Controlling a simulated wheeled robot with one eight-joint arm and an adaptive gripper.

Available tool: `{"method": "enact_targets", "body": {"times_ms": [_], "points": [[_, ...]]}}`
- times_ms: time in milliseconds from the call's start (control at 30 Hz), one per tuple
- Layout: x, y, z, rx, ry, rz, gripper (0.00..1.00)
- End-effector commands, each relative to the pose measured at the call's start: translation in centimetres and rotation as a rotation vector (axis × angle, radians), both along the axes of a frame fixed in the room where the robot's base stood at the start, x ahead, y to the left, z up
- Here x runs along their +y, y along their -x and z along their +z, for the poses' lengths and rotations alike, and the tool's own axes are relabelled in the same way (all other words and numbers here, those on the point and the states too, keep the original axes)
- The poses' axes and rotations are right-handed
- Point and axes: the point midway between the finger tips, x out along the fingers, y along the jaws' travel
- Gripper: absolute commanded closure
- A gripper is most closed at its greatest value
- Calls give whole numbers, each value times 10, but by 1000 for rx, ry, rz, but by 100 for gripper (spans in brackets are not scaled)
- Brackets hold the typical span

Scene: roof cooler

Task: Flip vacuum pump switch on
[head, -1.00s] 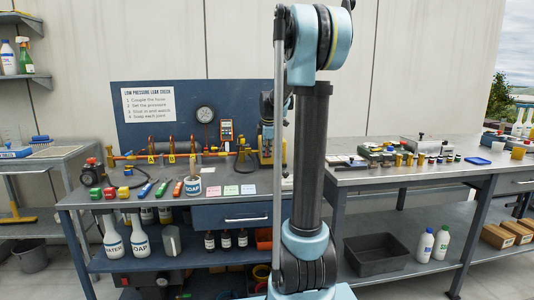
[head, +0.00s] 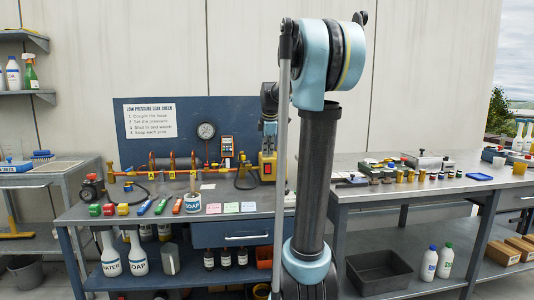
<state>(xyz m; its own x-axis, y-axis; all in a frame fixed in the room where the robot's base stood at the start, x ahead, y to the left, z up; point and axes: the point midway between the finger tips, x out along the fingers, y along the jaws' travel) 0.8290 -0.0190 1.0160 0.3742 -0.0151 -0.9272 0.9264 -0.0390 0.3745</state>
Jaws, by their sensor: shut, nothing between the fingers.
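A yellow box-shaped unit (head: 267,168), which looks like the vacuum pump, stands at the right end of the pipe row on the left workbench. It has a small red part on its front; its switch is too small to make out. My gripper (head: 269,148) hangs over the top of this unit, pointing down and shut, with nothing visible in it. I cannot tell whether its tips touch the unit. My own arm stands just to the right and hides part of the bench there.
A soap tub (head: 193,203) and coloured cards (head: 231,208) lie in front. A second bench (head: 345,181) with small jars stands right.

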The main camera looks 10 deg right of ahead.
Motion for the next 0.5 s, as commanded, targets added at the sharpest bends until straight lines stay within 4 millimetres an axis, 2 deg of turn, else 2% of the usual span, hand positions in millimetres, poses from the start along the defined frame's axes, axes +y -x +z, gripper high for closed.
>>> {"method": "enact_targets", "body": {"times_ms": [133,233,367,500], "points": [[1,9,-2,4,-10,-25,100],[2,31,-9,11,-36,-87,100],[6,76,-24,27,-90,-226,100],[9,131,-48,48,-157,-407,100]]}}
